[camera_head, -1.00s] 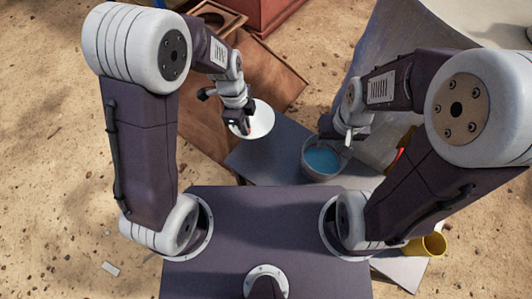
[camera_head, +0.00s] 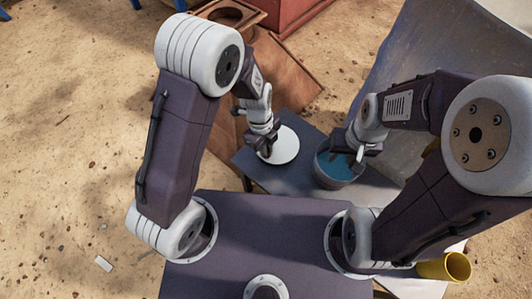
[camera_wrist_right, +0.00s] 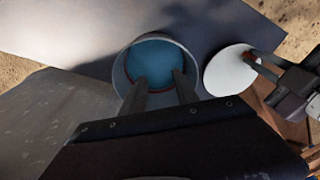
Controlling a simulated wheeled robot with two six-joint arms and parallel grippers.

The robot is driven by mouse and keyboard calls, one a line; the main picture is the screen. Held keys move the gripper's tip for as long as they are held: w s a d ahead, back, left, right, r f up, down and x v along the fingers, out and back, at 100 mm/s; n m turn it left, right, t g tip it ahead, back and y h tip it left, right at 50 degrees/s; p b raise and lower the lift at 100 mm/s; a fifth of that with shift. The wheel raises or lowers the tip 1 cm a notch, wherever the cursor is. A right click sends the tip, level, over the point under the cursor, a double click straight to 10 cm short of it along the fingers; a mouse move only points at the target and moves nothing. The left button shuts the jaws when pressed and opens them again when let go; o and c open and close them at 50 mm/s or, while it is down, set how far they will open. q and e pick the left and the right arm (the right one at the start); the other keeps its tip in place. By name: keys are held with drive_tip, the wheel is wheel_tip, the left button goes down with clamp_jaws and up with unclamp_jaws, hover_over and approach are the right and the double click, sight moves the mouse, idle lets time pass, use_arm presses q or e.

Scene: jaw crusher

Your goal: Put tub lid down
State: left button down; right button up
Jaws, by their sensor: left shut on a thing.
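The tub lid is a white disc (camera_head: 287,147), seen at the left end of the grey table, left of the tub. My left gripper (camera_head: 266,150) is shut on its edge; whether the lid touches the table is unclear. The lid also shows in the right wrist view (camera_wrist_right: 226,72), with the left gripper (camera_wrist_right: 252,57) at its rim. The grey tub (camera_head: 334,182) has a blue inside and stands on the table, open at the top. My right gripper (camera_head: 357,156) is over the tub. In the right wrist view its fingers (camera_wrist_right: 160,88) are apart with the tub (camera_wrist_right: 118,75) beyond them.
A grey sheet (camera_head: 420,50) rises at the back right. A yellow cup (camera_head: 445,267) lies at the lower right.

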use_arm(q)
drive_tip(key=shift+f, duration=0.95)
drive_tip(key=shift+r, duration=0.2)
drive_tip(key=shift+f, duration=0.25)
drive_tip(key=c, duration=1.5)
unclamp_jaws()
drive_tip(key=shift+r, duration=0.1)
use_arm(e)
drive_tip(key=shift+f, duration=0.65)
